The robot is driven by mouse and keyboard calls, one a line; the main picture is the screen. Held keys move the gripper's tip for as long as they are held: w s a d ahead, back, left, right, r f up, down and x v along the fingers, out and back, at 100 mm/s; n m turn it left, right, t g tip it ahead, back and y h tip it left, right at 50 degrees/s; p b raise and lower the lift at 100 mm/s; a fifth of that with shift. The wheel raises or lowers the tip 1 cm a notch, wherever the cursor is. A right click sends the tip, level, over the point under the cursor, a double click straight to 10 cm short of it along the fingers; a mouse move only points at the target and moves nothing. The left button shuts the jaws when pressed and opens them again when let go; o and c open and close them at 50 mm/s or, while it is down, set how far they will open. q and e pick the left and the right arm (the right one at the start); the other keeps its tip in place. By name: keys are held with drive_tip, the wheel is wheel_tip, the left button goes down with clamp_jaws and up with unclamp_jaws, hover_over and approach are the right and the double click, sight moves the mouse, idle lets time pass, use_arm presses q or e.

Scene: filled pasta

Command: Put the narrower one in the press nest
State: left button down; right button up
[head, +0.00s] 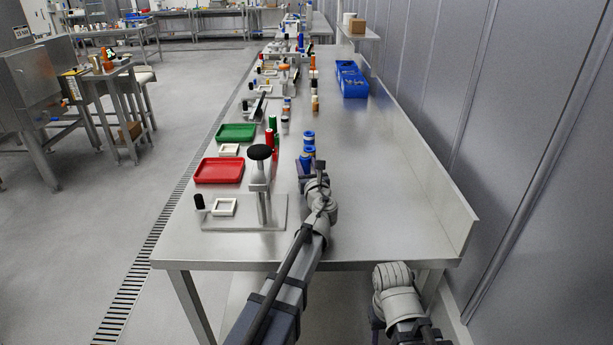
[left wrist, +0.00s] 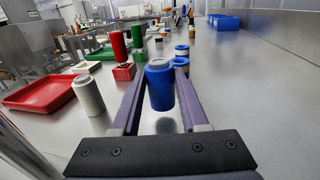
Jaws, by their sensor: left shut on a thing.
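My left gripper (head: 306,168) is shut on a blue canister with a grey-blue cap, upright between the fingers in the left wrist view (left wrist: 160,88). In the head view the canister (head: 305,159) is partly hidden by my gripper. Another blue-topped container (head: 309,137) stands just beyond it, also seen in the left wrist view (left wrist: 181,62). I cannot tell from here which is narrower. The white square press nest (head: 224,207) looks empty on the press's metal base plate (head: 272,212), to the left of my gripper. The press has a black round head (head: 260,152). My right gripper is out of view.
A red tray (head: 219,171) and a green tray (head: 236,132) lie left on the table. Blue bins (head: 352,82) are far back. The table's right side is clear.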

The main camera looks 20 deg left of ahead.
use_arm(q)
drive_tip(key=shift+f+b, duration=0.45)
drive_tip(key=shift+f, duration=0.5)
drive_tip(key=shift+f, duration=0.15)
drive_tip(key=shift+c, duration=2.1)
unclamp_jaws()
drive_tip(key=shift+r, duration=0.25)
drive_tip(key=v, duration=1.2)
drive_tip(key=shift+f, duration=0.1)
